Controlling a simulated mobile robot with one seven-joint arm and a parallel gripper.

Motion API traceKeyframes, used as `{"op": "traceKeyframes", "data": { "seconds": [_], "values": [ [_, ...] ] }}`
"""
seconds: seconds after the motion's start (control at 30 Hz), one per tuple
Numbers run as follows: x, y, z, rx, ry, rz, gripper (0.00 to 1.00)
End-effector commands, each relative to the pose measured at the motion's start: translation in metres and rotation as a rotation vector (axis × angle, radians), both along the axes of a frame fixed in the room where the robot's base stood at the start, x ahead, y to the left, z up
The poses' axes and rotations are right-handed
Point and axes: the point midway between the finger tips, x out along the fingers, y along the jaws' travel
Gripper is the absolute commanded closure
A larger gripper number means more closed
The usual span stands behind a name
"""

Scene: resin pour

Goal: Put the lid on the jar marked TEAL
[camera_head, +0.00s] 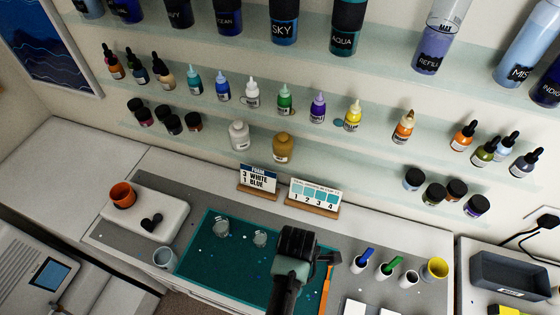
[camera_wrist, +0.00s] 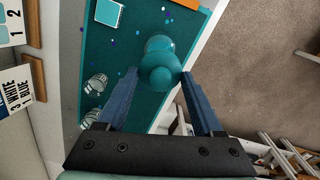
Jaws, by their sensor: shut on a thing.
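My gripper (camera_wrist: 158,76) shows in the wrist view with its two blue fingers closed on a round, glossy teal piece (camera_wrist: 160,62). In the head view my gripper (camera_head: 296,245) is over the right part of the teal mat (camera_head: 205,262), and the held piece is hidden. No jar with a readable TEAL mark shows. Small dark-lidded jars (camera_head: 172,124) stand on the lower shelf. A small flat teal disc (camera_head: 339,123) lies by the yellow bottle.
Two clear cups (camera_head: 221,229) (camera_head: 260,239) stand on the mat, left of my gripper. Sign stands (camera_head: 314,197) are behind it. White cups with blue and green sticks (camera_head: 362,265) and a yellow cup (camera_head: 434,270) stand at right. An orange cup (camera_head: 123,194) sits on a white box.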

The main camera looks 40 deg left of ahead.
Motion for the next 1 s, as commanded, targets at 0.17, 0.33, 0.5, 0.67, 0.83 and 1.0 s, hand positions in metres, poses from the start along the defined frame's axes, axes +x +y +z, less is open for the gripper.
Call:
{"op": "traceKeyframes", "data": {
  "seconds": [0.17,0.33,0.5,0.67,0.83,1.0],
  "values": [
    [0.000,-0.001,-0.007,0.000,0.000,0.004,0.83],
    [0.000,-0.001,-0.020,0.000,0.000,0.003,0.83],
    [0.000,-0.001,-0.037,0.000,0.000,0.003,0.83],
    [0.000,-0.001,-0.050,0.000,0.000,0.002,0.83],
    [0.000,-0.001,-0.062,0.000,0.000,0.002,0.83],
    [0.000,0.000,-0.065,0.000,0.000,0.003,0.83]
  ]
}}
